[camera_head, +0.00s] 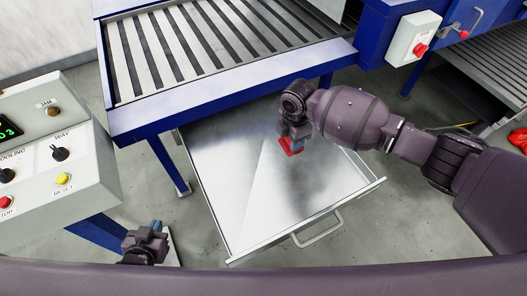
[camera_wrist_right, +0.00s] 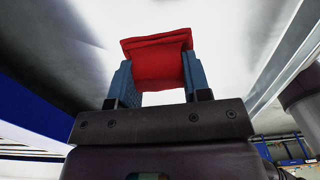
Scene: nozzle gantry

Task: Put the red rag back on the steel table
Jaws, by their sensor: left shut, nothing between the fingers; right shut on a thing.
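The red rag (camera_head: 288,147) is small in the head view, over the open metal drawer (camera_head: 219,215). In the right wrist view the red rag (camera_wrist_right: 158,58) sits between the two blue fingers of my right gripper (camera_wrist_right: 158,82), which is shut on it. In the head view my right gripper (camera_head: 295,145) partly hides the rag. I cannot tell whether the rag touches the drawer floor. A blue-framed table with a slatted metal top (camera_head: 232,90) stands behind the drawer. My left gripper (camera_head: 155,228) is low at the left, shut and empty, away from the rag.
The drawer is pulled out, with its handle (camera_head: 318,232) at the front. A control panel (camera_head: 60,160) with knobs and buttons stands at the left. A red item (camera_head: 519,140) lies at the far right edge.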

